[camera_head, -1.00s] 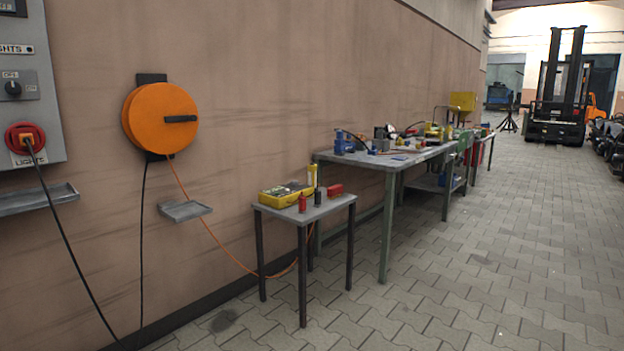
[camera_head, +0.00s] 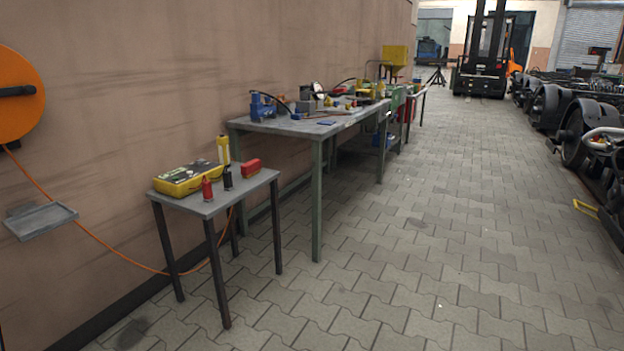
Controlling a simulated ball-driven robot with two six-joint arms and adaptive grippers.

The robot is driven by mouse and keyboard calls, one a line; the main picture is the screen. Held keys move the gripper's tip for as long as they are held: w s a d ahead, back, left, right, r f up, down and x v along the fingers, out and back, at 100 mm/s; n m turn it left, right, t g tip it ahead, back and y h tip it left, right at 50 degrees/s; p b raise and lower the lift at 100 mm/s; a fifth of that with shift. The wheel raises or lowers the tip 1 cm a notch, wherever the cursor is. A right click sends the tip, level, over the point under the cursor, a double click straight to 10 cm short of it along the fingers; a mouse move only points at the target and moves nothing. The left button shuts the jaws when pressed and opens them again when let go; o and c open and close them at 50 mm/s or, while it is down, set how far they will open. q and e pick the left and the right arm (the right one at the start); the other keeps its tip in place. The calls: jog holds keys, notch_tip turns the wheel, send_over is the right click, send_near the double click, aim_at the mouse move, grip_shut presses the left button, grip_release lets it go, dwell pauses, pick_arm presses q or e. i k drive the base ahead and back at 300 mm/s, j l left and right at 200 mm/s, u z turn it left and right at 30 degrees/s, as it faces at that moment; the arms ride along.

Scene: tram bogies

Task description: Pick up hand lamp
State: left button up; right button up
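A yellow upright object that looks like the hand lamp (camera_head: 223,150) stands at the back of a small grey table (camera_head: 250,187), beside the wall. An orange cable runs from the wall reel down behind this table; I cannot tell whether it joins the lamp. Neither of my grippers shows in the view.
The small table also holds a yellow case (camera_head: 185,178), a red bottle (camera_head: 207,189), a dark bottle (camera_head: 228,179) and a red box (camera_head: 251,168). A longer workbench (camera_head: 290,125) stands behind it. An orange cable reel (camera_head: 18,60) hangs at left. The paved floor (camera_head: 430,250) is clear.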

aim_at(224, 150)
jog(key=i+l, duration=0.1)
jog(key=i, duration=0.65)
jog(key=i+l, duration=0.1)
jog(key=i, duration=0.65)
jog(key=i+l+u, duration=0.1)
jog(key=i+u, duration=0.35)
jog(key=i+l+u, duration=0.15)
jog(key=u, duration=0.3)
jog(key=i+l+u, duration=0.3)
jog(key=u, duration=0.15)
